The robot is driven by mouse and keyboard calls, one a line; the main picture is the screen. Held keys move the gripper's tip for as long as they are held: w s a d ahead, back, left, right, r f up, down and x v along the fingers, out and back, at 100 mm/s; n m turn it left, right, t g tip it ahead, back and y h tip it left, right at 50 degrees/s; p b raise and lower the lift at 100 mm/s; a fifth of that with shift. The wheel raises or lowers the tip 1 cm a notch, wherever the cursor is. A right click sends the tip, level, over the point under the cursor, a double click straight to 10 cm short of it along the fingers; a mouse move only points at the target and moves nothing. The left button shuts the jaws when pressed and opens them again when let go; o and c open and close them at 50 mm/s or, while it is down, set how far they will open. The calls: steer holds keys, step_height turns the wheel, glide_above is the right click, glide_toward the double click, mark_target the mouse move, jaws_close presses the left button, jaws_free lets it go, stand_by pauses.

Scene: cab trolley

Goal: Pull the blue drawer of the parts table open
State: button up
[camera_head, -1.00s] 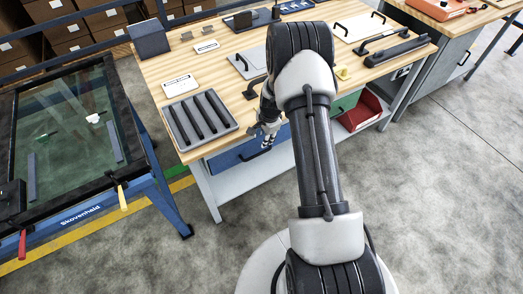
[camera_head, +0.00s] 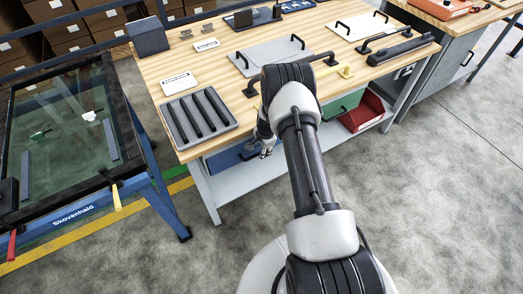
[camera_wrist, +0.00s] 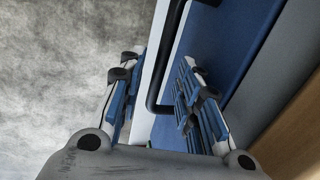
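The blue drawer (camera_head: 224,160) is under the left part of the wooden parts table (camera_head: 150,70). It looks shut. Its front (camera_wrist: 222,50) fills the right of the wrist view. Its black bar handle (camera_wrist: 164,60) runs down the middle of that view and bends toward the front at its lower end. My gripper (camera_head: 265,151) is at the drawer front in the head view. In the wrist view my gripper (camera_wrist: 160,80) is open, with one finger on each side of the handle in the picture. I see no finger pressing on the handle.
A grey slotted tray (camera_head: 198,118) lies on the tabletop above the blue drawer. A blue-framed trolley (camera_head: 150,195) stands close on the left. The floor in front is clear.

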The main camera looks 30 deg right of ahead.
steer(key=shift+c, duration=0.2)
jaws_close()
stand_by(0.5)
